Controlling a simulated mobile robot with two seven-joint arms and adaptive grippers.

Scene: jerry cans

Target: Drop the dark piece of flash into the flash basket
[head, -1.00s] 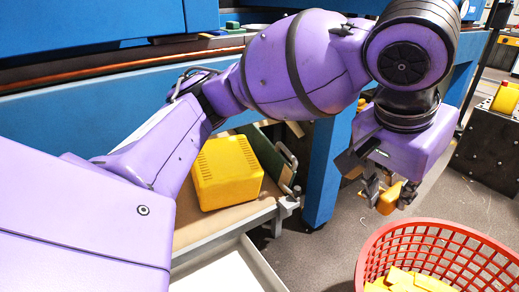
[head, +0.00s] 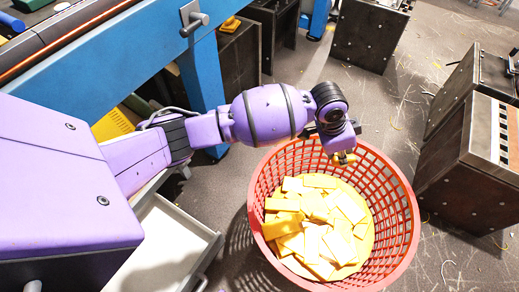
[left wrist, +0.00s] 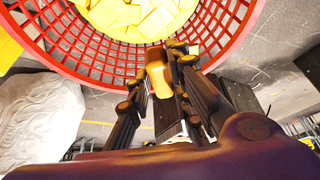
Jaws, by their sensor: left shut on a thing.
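The dark amber piece of flash (left wrist: 158,76) is between the fingers of my left gripper (left wrist: 163,78), which is shut on it. In the head view my left gripper (head: 343,158) hangs at the far rim of the flash basket (head: 404,225), a red round openwork basket. The basket holds many flat yellow pieces (head: 325,225). In the left wrist view the basket (left wrist: 62,42) is ahead of the fingertips, and they overlap its near rim in the picture. I cannot tell how high the piece is above the rim. My right gripper is not in view.
A yellow can (head: 112,124) stands left, partly hidden behind my arm. A pale tray (head: 165,245) is left of the basket. A dark metal block (head: 462,170) stands right. A white sack (left wrist: 38,115) shows in the left wrist view.

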